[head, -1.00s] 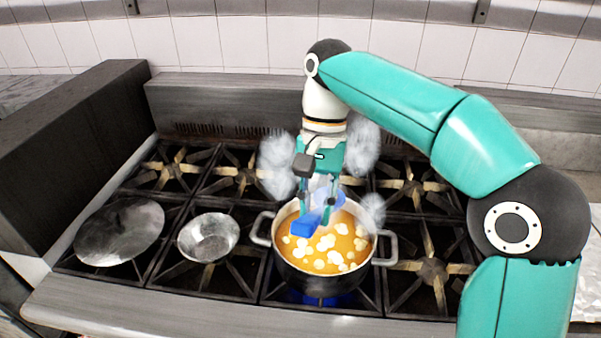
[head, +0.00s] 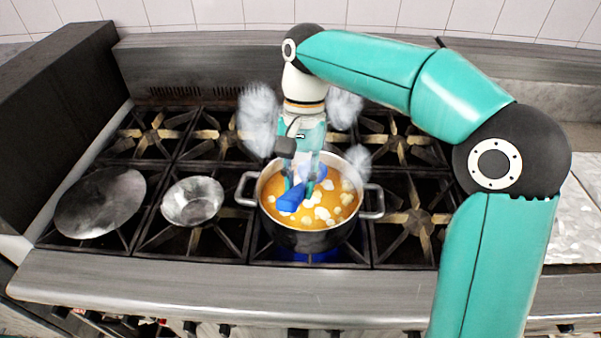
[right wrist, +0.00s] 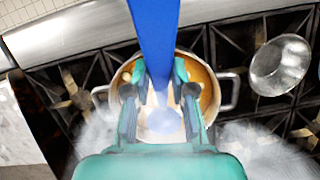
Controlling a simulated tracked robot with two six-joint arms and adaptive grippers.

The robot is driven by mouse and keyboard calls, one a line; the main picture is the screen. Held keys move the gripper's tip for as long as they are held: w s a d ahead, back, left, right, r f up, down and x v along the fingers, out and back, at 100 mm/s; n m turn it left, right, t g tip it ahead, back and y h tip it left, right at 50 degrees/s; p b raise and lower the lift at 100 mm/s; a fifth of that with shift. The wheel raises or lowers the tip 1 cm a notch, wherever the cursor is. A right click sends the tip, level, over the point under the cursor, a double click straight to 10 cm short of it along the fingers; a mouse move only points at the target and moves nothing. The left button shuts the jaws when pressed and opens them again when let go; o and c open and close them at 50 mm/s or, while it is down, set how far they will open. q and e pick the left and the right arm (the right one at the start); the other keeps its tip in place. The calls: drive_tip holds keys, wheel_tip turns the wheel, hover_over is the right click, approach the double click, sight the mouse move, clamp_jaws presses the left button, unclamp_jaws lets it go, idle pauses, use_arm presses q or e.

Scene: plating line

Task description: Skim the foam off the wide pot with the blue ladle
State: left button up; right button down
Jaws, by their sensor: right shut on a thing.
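The wide pot (head: 311,241) stands on a lit front burner, with orange liquid and several white foam clumps (head: 322,213) on top. The pot also shows in the right wrist view (right wrist: 216,88). My right gripper (head: 303,184) is over the pot and is shut on the blue ladle (head: 290,200). In the right wrist view the ladle's blue handle (right wrist: 155,40) runs up from between the fingers (right wrist: 163,95). The ladle's bowl is blurred by steam, so I cannot tell whether it touches the liquid. My left gripper is not in view.
A metal bowl (head: 192,201) sits on the grate left of the pot, and a round metal lid (head: 100,202) lies farther left. Grey steam (head: 258,118) rises around my right wrist. A dark wall (head: 60,100) bounds the stove at left. The burners right of the pot are bare.

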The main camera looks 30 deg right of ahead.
drive_tip(key=shift+f+b, duration=1.9)
drive_tip(key=shift+f, duration=1.45)
drive_tip(key=shift+s+a, duration=0.1)
drive_tip(key=shift+s, duration=0.1)
